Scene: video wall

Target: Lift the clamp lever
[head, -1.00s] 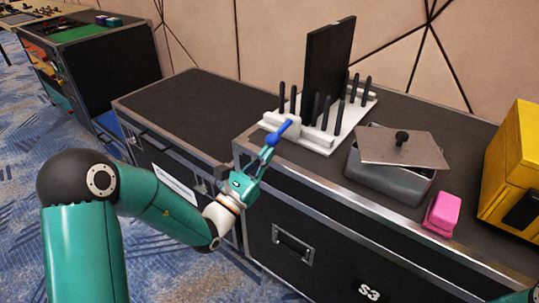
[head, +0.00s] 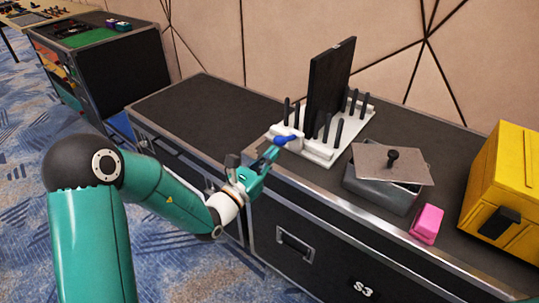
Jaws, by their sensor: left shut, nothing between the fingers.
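The blue clamp lever (head: 288,138) is on the front-left corner of a white rack base (head: 322,151), which has several black upright posts and a black panel standing in it. The lever lies nearly level, tilted slightly up to the right. My left gripper (head: 272,153) is shut and empty, with its fingertips at the lever's left end. I cannot tell whether they touch it. The gripper partly covers the area just below the lever. My right gripper is not in view.
A grey metal box (head: 383,187) with a tilted lid (head: 393,164), a pink block (head: 427,223) and a yellow case (head: 503,188) stand to the right on the black flight case (head: 345,215). The left case top (head: 200,112) is clear.

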